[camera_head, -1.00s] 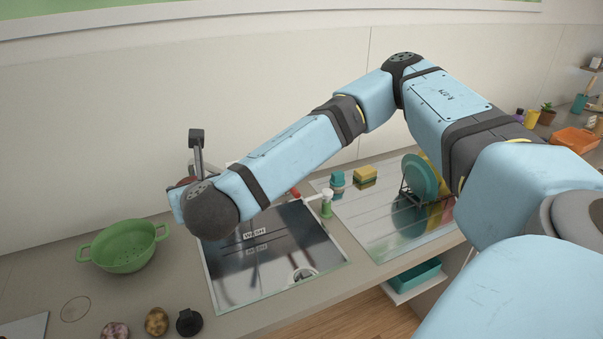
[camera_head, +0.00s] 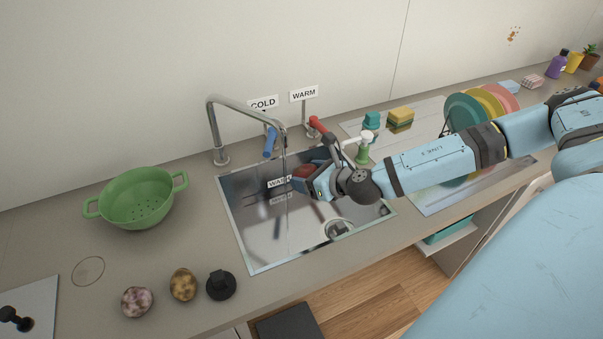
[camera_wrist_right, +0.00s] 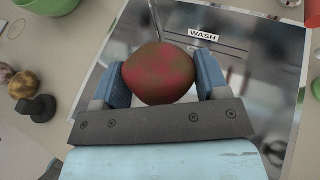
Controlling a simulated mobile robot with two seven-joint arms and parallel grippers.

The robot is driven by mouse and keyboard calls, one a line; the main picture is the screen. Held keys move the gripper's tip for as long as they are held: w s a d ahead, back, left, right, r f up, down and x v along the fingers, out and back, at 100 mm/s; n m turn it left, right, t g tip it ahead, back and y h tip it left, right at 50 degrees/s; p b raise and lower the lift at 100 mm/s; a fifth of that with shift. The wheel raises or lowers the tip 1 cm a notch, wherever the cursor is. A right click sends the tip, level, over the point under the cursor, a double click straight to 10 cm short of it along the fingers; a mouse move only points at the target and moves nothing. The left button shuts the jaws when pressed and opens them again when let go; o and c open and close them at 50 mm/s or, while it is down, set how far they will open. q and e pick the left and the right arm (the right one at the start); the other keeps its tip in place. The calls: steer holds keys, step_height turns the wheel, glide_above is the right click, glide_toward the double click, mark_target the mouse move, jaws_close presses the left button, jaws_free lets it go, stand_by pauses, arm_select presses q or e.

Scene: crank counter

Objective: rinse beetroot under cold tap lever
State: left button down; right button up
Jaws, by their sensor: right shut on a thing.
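My right gripper (camera_head: 305,176) is shut on the beetroot (camera_head: 303,170) and holds it above the sink (camera_head: 262,232), just right of the tap spout (camera_head: 243,107). In the wrist view, the beetroot (camera_wrist_right: 160,74) is dark red with brownish-green patches, between the blue finger pads of the right gripper (camera_wrist_right: 160,82). A thin line runs down below the spout; I cannot tell surely whether it is water. The blue tap lever (camera_head: 269,142) stands under the COLD sign (camera_head: 263,103). The red lever (camera_head: 318,126) stands under the WARM sign (camera_head: 303,94). My left gripper is out of view.
A green colander (camera_head: 137,203) stands left of the sink. A pinkish lump (camera_head: 137,302), a brown lump (camera_head: 183,285) and a black knob-like object (camera_head: 221,285) lie in front. A green bottle (camera_head: 363,150) and a plate rack with plates (camera_head: 465,113) stand to the right.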

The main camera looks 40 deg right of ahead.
steer(key=shift+w+a+r, duration=0.1)
steer(key=shift+w+a, duration=0.05)
steer(key=shift+w, duration=0.25)
steer(key=w+a, duration=0.1)
steer(key=w, duration=0.5)
steer(key=shift+a, duration=0.1)
stand_by(0.6)
stand_by(1.2)
steer(key=shift+s+d, duration=0.25)
steer(key=shift+s, duration=0.95)
steer(key=shift+s+d, duration=0.3)
steer(key=shift+s, duration=0.85)
steer(key=shift+s+d, duration=0.25)
steer(key=shift+s, duration=0.95)
